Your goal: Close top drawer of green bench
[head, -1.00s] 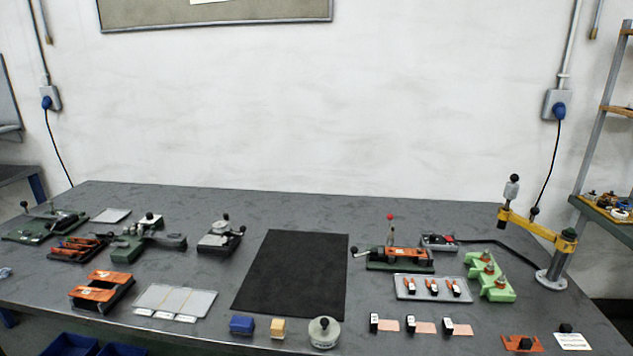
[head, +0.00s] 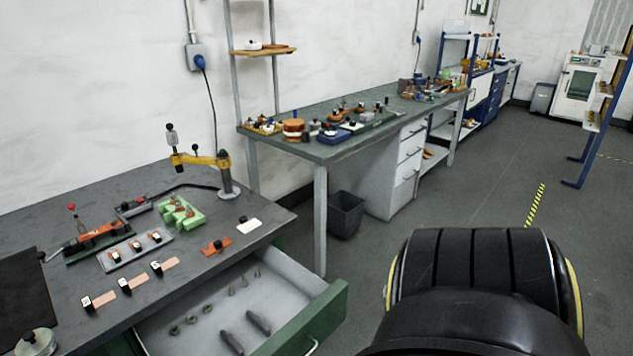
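The near bench (head: 110,190) has a dark grey top, and a little green shows on its body beneath. Its top drawer (head: 318,312) stands pulled out toward the lower middle of the head view. The drawer has a green front and a pale grey inside. A metal handle (head: 312,346) shows at the bottom edge, partly cut off by the picture. Several small grey parts and two longer grey pieces (head: 258,322) lie in the drawer. Neither of my grippers is in view.
A rounded black part of mine fills the lower right. A second bench (head: 335,150) with white drawers and a dark bin (head: 346,214) stand behind. Open grey floor (head: 480,190) lies to the right. A yellow jointed arm (head: 200,160) stands on the near bench.

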